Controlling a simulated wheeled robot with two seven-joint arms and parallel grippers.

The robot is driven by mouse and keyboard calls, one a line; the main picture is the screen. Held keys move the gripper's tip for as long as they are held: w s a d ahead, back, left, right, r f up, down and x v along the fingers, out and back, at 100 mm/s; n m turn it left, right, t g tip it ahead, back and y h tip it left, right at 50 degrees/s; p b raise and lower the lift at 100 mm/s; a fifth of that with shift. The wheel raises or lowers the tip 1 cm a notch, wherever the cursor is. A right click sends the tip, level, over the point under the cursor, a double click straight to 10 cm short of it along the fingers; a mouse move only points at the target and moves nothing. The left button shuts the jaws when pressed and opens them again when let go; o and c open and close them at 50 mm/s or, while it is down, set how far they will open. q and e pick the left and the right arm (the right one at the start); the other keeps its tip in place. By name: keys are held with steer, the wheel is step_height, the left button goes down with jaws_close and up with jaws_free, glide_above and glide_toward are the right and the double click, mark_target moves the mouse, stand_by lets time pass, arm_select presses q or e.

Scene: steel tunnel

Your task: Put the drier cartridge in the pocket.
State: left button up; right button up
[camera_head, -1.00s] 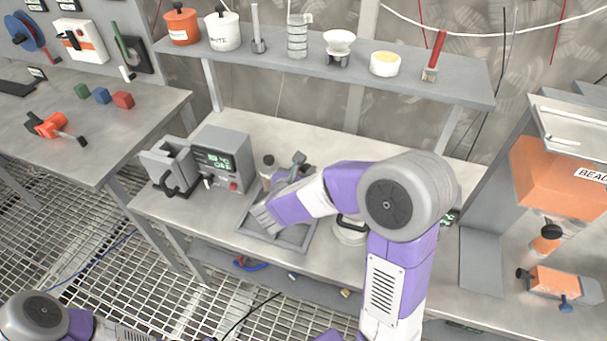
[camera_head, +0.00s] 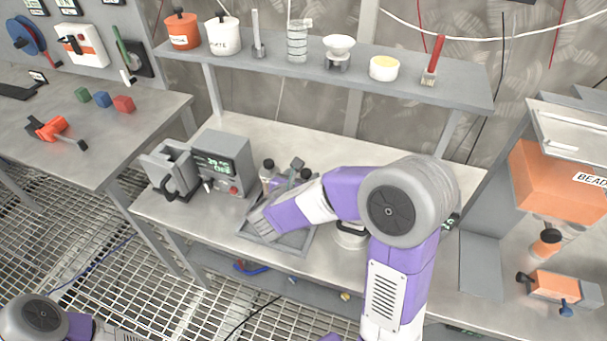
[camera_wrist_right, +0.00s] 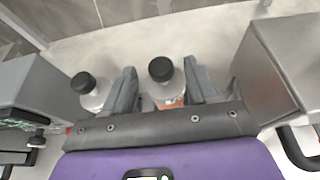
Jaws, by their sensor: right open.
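Two clear bottle-like cartridges with black caps stand upright on the bench at the back. The left one (camera_wrist_right: 92,95) looks pale and also shows in the head view (camera_head: 268,172). The right one (camera_wrist_right: 165,88) has orange-pink contents low down; its black cap shows in the head view (camera_head: 305,173). My right gripper (camera_wrist_right: 162,92) is open, with its two grey fingers on either side of the right cartridge; I cannot tell whether they touch it. It also shows in the head view (camera_head: 288,177), partly hidden by my forearm. I cannot surely pick out the pocket. My left gripper is out of view.
A grey unit with a green display (camera_head: 222,162) and a block with a black handle (camera_head: 165,168) stand to the left. A grey tray (camera_head: 303,246) lies under my wrist. A grey box (camera_wrist_right: 275,70) stands close right of my fingers. A shelf (camera_head: 330,75) hangs above.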

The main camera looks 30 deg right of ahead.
steer(key=p+v, duration=0.1)
steer(key=v, duration=1)
steer(key=shift+p, duration=0.4)
